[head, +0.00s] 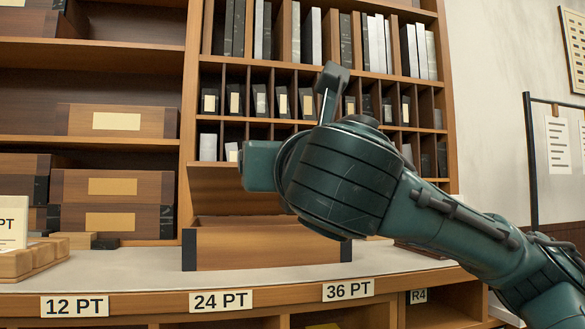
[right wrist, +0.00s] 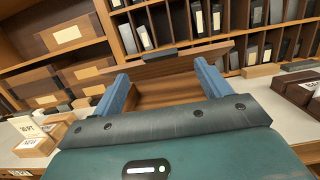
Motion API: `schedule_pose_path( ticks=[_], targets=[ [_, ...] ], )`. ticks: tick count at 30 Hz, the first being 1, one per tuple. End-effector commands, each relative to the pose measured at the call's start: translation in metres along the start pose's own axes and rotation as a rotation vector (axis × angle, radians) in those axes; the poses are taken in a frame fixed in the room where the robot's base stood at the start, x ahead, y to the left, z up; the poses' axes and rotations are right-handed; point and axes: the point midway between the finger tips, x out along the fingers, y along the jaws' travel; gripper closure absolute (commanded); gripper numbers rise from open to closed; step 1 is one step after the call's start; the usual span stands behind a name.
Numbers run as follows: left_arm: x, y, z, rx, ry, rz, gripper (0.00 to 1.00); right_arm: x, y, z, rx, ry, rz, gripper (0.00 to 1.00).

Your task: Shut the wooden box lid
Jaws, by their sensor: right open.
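My right arm crosses in front of the box's right part in the head view. In the right wrist view my right gripper (right wrist: 161,70) is open and empty, its blue fingers apart toward the box. The raised lid (right wrist: 180,62) and the box (right wrist: 150,97) show between and beyond the fingers. Contact cannot be told. My left gripper is not in view.
The counter (head: 125,268) is clear just left of the box. Small wooden blocks (head: 35,258) stand at the far left. Shelves with labelled wooden boxes (head: 112,186) and a cubby rack (head: 290,72) rise behind. Dark boxes (right wrist: 298,90) lie to the right in the wrist view.

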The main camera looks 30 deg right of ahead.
Motion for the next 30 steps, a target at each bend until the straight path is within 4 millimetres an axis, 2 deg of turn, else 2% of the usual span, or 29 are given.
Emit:
schedule_pose_path(
  ticks=[3, 10, 15, 30],
  targets=[
    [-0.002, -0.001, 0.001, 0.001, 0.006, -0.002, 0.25, -0.027, 0.001, 0.0, -0.001, -0.004, 0.004, 0.24],
    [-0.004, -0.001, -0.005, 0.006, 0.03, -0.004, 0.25, -0.056, 0.0, 0.0, -0.001, -0.001, 0.001, 0.24],
    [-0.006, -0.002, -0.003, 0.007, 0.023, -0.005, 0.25, -0.061, 0.0, 0.0, -0.001, 0.0, -0.001, 0.24],
    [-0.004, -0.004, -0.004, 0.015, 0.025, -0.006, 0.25, -0.06, 0.0, 0.0, -0.001, 0.0, -0.001, 0.24]
  ],
)
